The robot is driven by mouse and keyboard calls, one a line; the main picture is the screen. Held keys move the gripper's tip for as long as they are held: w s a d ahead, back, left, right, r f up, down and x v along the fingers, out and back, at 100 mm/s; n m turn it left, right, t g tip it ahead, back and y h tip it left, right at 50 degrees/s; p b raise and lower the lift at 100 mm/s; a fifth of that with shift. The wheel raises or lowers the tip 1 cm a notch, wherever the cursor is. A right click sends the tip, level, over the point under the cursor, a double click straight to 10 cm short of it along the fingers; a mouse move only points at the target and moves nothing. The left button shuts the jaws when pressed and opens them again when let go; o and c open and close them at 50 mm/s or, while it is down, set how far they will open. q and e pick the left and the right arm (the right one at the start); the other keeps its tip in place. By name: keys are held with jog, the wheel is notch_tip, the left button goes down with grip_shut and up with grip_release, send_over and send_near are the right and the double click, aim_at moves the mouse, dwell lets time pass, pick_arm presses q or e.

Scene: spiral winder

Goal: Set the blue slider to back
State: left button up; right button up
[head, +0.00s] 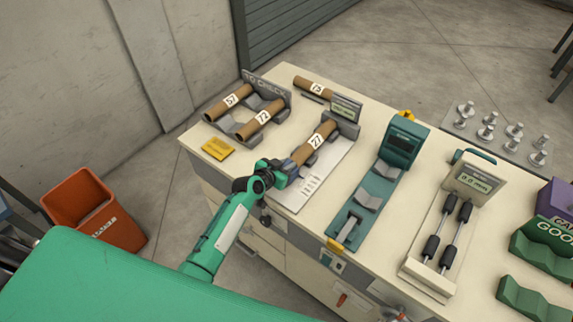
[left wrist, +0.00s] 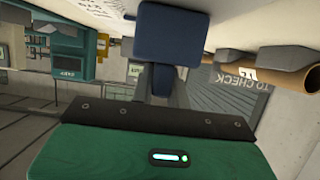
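A blue block, which looks like the blue slider (head: 291,166), is at the near end of the cardboard tube marked 27 (head: 316,143), on a pale measuring plate (head: 313,184) with a printed scale. My left gripper (head: 277,172) is right at this blue block, with its arm coming from the lower left. In the left wrist view the blue block (left wrist: 172,36) fills the space in front of the gripper's green body. The fingers are mostly hidden, so I cannot tell whether they are closed on it. My right gripper is not in view.
Tubes marked 57 (head: 229,102) and 72 (head: 260,119) lie in a grey rack on the left; tube 73 (head: 313,88) lies behind. A teal gauge station (head: 373,194) and a roller device (head: 448,235) stand to the right. An orange bin (head: 92,208) is on the floor.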

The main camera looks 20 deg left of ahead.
pick_arm(q)
jog(key=shift+s+a, duration=0.25)
jog(key=shift+s, duration=0.45)
jog(key=shift+s+a, duration=0.3)
jog(key=shift+s, duration=0.45)
jog(key=shift+s+a, duration=0.25)
jog(key=shift+s, duration=0.45)
grip_shut()
jog(key=shift+f, duration=0.1)
jog(key=o, duration=0.8)
grip_release()
jog(key=shift+s, duration=0.1)
jog(key=shift+s, duration=0.1)
jog(key=b+v, duration=0.3)
jog(key=v, duration=1)
jog(key=shift+s+a+r, duration=0.2)
jog(key=shift+s+r, duration=0.05)
jog(key=shift+s, duration=0.05)
